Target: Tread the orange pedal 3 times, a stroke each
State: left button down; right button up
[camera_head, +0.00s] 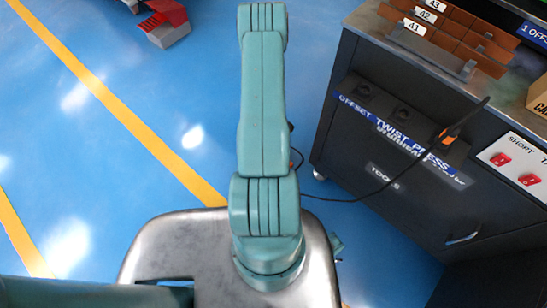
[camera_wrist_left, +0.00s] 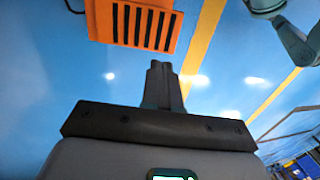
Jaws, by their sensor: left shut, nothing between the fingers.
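The orange pedal (camera_wrist_left: 139,24) shows at the top of the left wrist view, cut off by the upper edge. It has a row of black slots and lies on the blue floor. My left gripper (camera_wrist_left: 161,66) shows below it in the left wrist view, its fingers shut with nothing between them. A strip of blue floor shows between the fingertips and the pedal in the picture; the height of the gripper above the floor is hard to tell. The head view shows neither the pedal nor a gripper. My right gripper is in no view.
A dark grey cabinet (camera_head: 345,130) labelled TWIST PRESS stands at the right of the head view, with a black cable (camera_head: 345,200) hanging beside it. A red and grey object (camera_head: 167,22) is at the top left. Blue floor with yellow lines (camera_head: 110,100) is open on the left.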

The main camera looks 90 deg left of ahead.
pick_arm(q)
jog(key=f+b, duration=0.2)
jog(key=f, duration=0.2)
jog(key=s+d+f+b, duration=0.1)
jog(key=f+b, duration=0.1)
jog(key=f, duration=0.3)
jog(key=s+d+f+b, duration=0.1)
jog(key=f+b, duration=0.1)
jog(key=f, duration=0.2)
jog(key=shift+s+f, duration=0.1)
jog(key=shift+f, duration=0.25)
jog(key=shift+a, duration=0.1)
